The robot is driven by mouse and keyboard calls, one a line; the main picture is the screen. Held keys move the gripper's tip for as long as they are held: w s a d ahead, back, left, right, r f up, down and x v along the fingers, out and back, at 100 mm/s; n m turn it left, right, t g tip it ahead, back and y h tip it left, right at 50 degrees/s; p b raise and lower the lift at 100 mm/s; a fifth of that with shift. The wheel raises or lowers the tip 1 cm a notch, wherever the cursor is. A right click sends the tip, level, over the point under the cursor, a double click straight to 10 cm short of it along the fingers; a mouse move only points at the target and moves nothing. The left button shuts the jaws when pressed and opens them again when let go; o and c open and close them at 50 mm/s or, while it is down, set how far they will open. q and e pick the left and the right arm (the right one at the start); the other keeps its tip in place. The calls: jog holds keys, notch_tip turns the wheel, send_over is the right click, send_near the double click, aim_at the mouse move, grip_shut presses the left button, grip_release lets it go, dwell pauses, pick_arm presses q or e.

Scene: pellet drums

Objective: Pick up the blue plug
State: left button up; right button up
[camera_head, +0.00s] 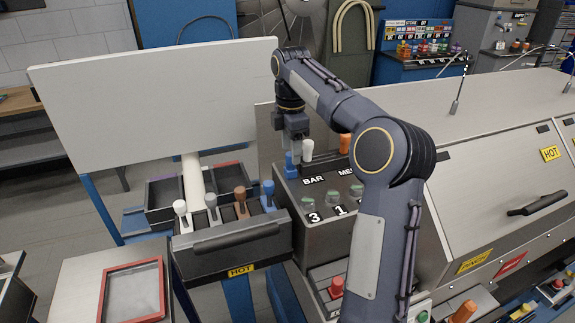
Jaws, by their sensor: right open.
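My right gripper (295,139) points down over the left end of the panel marked BAR. It is open. A blue plug (290,168) stands upright just below its fingers, on the panel's left edge; whether the fingers touch it I cannot tell. A white plug (307,149) stands just right of it, and an orange plug (344,144) is farther right, partly hidden by my arm. Another blue handle-like piece (268,192) stands at the right end of the grey rack (228,243) marked HOT, beside brown, grey and white ones. My left gripper is not in view.
A large white board (150,100) stands behind the rack on the left. A grey machine with a sloped lid (505,190) fills the right. A red-framed tray (132,290) lies at lower left. My right arm covers part of the panel.

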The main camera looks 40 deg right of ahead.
aim_at(290, 154)
jog(key=f, duration=0.2)
jog(key=f+p, duration=0.1)
jog(key=f, duration=0.2)
jog(key=shift+w+d, duration=0.1)
jog(key=shift+w, duration=0.1)
jog(key=shift+c, duration=0.4)
grip_shut()
